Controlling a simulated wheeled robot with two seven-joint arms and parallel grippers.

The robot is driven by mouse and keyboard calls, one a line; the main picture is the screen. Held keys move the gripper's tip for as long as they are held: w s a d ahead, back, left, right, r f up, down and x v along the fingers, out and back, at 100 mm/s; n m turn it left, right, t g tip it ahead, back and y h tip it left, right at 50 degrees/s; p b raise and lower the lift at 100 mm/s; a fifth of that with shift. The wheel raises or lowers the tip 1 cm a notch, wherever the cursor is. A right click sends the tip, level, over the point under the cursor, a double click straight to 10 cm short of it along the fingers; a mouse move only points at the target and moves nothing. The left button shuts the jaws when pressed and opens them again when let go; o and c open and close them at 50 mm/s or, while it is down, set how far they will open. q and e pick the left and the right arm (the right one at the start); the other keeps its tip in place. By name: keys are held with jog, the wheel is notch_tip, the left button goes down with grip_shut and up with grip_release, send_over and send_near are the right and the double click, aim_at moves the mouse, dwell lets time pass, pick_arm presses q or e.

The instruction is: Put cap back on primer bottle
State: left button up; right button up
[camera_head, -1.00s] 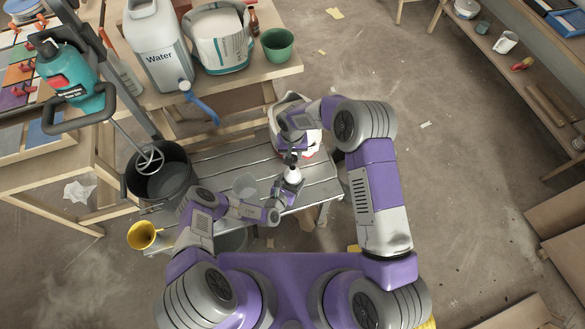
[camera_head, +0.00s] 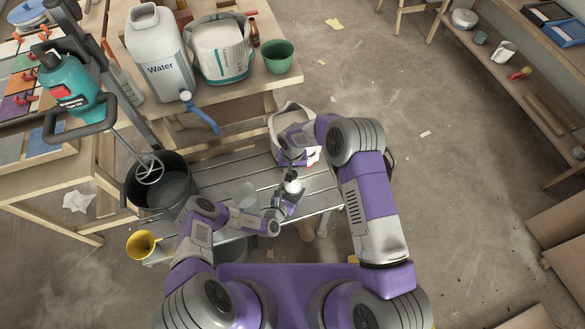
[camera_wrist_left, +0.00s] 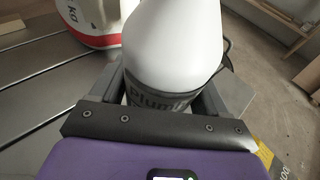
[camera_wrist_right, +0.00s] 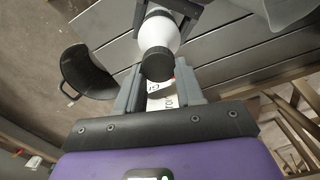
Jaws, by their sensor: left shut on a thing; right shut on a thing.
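The primer bottle (camera_head: 293,187) is white with a dark lettered band. It stands roughly upright over the grey slatted bench in the head view. My left gripper (camera_head: 287,201) is shut around the banded lower part, close up in the left wrist view (camera_wrist_left: 172,85). The bottle's white shoulder shows in the right wrist view (camera_wrist_right: 160,31). My right gripper (camera_head: 292,168) is shut on the black cap (camera_wrist_right: 157,64), which lies between its fingertips. The cap is in line with the bottle's mouth; I cannot tell whether it is seated. The bottle's neck is hidden.
A white bucket (camera_head: 283,124) stands on the bench (camera_head: 235,165) behind my right gripper. A black bucket (camera_head: 178,187) with a mixer paddle is at left, near a yellow cup (camera_head: 142,244). Floor at right is open.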

jog(key=shift+f, duration=0.45)
jog(key=shift+f, duration=0.55)
